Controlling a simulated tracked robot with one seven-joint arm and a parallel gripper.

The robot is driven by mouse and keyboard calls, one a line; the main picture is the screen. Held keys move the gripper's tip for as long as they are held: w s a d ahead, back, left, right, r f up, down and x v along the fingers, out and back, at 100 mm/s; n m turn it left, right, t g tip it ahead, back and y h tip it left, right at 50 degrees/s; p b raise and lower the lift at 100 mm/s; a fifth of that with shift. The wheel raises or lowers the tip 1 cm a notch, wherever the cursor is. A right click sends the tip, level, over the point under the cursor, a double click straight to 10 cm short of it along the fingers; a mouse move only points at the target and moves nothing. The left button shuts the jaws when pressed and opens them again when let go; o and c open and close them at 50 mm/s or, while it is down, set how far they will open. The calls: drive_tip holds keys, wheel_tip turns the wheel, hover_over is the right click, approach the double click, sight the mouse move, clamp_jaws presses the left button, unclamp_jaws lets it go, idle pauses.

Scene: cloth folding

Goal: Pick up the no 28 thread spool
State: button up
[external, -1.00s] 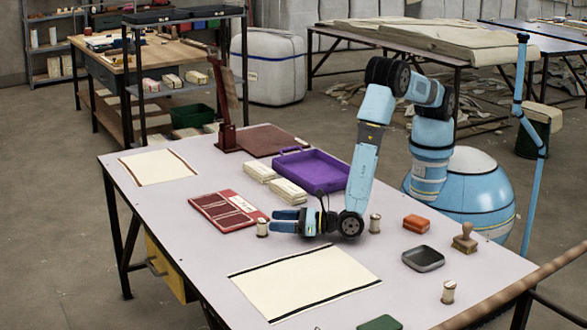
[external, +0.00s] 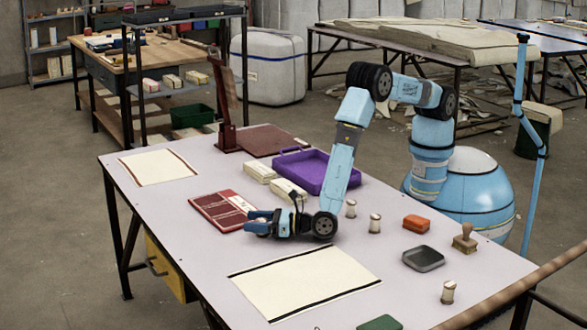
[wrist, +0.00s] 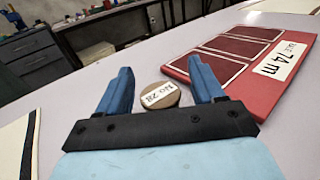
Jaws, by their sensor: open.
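The no 28 thread spool (wrist: 160,95) shows in the wrist view with its labelled round wooden top, reading "No. 28", facing the camera. It sits between the two blue fingers of my gripper (wrist: 161,88). The fingers are open, with visible gaps on both sides of the spool. In the external view my gripper (external: 256,222) is low over the table beside the red card, and its fingers hide most of the spool there.
A red card (wrist: 245,50) labelled "74 m" lies close right of the spool in the wrist view. Other spools (external: 375,224) (external: 351,209) (external: 448,292) stand on the table. A purple tray (external: 312,171) and a cream cloth (external: 305,281) lie nearby.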

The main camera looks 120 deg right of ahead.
drive_tip(key=shift+c, duration=0.2)
drive_tip(key=c, duration=1)
drive_tip(key=shift+r, duration=0.1)
